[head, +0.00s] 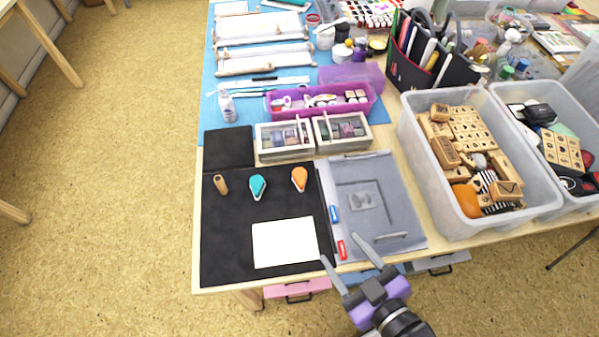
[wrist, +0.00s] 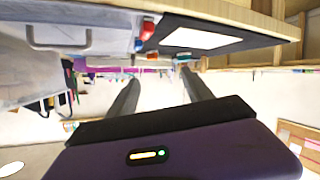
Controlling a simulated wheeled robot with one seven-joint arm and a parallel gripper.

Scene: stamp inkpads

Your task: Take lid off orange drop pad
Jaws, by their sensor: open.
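The orange drop pad (head: 299,177) is a small teardrop shape on the black mat (head: 222,235), near the mat's back right part. A teal drop pad (head: 258,186) lies to its left. Whether the orange pad's lid is a separate piece cannot be told at this size. My gripper (head: 345,263) is open and empty at the table's front edge, by the grey case, well in front of and to the right of the orange pad. In the wrist view my gripper's fingers (wrist: 156,85) are apart with nothing between them.
Wooden boxes (head: 285,154) stand behind. Clear bins (head: 430,190) of stamps are at right. The mat's left front is bare.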

